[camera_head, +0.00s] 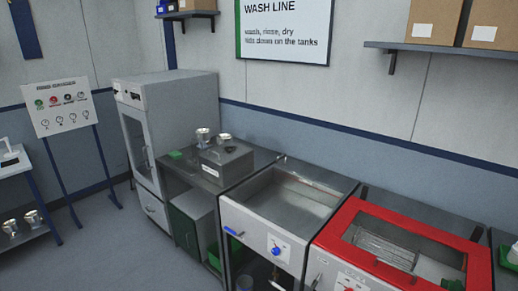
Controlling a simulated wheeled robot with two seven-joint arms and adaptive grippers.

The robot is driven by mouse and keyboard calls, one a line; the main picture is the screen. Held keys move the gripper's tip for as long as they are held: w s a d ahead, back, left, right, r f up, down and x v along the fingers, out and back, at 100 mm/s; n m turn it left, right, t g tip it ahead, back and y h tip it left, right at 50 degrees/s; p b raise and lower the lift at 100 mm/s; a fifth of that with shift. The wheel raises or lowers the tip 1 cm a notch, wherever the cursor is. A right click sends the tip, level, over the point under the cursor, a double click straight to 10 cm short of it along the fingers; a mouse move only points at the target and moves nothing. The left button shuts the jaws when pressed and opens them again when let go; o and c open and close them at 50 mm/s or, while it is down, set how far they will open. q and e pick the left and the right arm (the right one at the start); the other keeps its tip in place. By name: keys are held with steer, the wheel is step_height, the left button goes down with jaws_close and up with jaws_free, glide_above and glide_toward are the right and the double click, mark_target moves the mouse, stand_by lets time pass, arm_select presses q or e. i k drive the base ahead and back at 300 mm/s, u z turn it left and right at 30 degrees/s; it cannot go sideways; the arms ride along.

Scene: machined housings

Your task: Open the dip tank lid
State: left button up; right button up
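A tank with a red-framed top (335,236) stands at the lower right. The red frame lies flat over the tank and has a window through which a metal rack or basket shows. I take this frame to be a lid, and it looks shut. To its left is a steel tank (290,204) with an open top and no lid over it. Its front has a blue knob (276,251) and a blue handle-like part (234,232). I cannot tell from the picture which of the two is the dip tank. Neither of my grippers can be made out.
A steel counter (262,156) left of the tanks carries a grey box (226,160) and metal housings. A tall grey cabinet (180,105) stands behind it. A shelf (440,49) with cardboard boxes hangs at the upper right. The floor (110,250) at the left is clear.

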mark_target(222, 154)
steer(key=z, duration=0.25)
steer(key=i, duration=1.3)
steer(key=u, duration=0.65)
